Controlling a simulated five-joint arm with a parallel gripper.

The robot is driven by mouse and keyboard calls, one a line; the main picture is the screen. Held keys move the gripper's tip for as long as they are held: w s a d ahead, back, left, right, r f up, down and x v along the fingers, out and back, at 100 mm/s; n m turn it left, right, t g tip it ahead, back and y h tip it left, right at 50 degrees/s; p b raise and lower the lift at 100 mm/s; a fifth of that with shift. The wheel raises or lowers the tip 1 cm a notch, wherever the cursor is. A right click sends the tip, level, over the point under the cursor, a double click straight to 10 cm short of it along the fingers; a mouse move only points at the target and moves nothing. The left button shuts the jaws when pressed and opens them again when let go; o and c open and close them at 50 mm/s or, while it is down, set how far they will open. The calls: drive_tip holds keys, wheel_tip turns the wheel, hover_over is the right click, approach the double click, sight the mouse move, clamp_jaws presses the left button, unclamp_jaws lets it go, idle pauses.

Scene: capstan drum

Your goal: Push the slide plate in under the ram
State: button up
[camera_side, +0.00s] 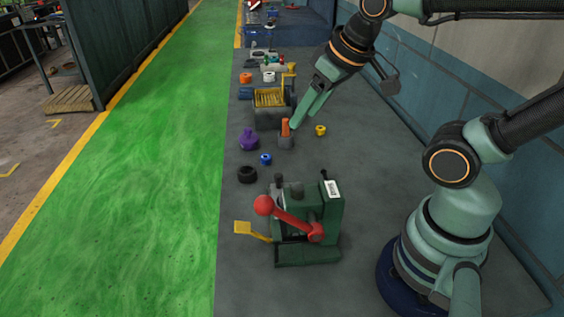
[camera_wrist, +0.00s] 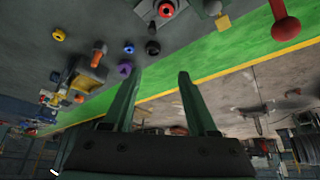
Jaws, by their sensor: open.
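The green press (camera_side: 308,240) stands at the near part of the bench, with a red ball-ended lever (camera_side: 290,218) across its front. The yellow tab of the slide plate (camera_side: 243,228) sticks out to the left of the press. In the wrist view the yellow tab (camera_wrist: 223,22) and the red ball (camera_wrist: 286,28) show at the top right. The ram cannot be clearly made out. My gripper (camera_side: 299,122) is open and empty, beyond the press and away from the tab. Both its fingers (camera_wrist: 160,76) show apart in the wrist view.
An orange peg in a grey holder (camera_side: 286,137) stands close to my fingertips in the side view. A purple piece (camera_side: 248,139), a blue ring (camera_side: 265,159), a black ring (camera_side: 247,174) and a yellow ring (camera_side: 320,130) lie around. A winch-like drum (camera_side: 270,98) stands farther back.

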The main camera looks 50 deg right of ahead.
drive_tip(key=w, duration=0.1)
drive_tip(key=g, duration=0.6)
approach(278, 175)
drive_tip(key=f, duration=0.8)
drive_tip(key=shift+s+f, duration=0.2)
drive_tip(key=shift+f, duration=0.15)
clamp_jaws()
drive_tip(key=shift+r, duration=0.1)
idle(0.8)
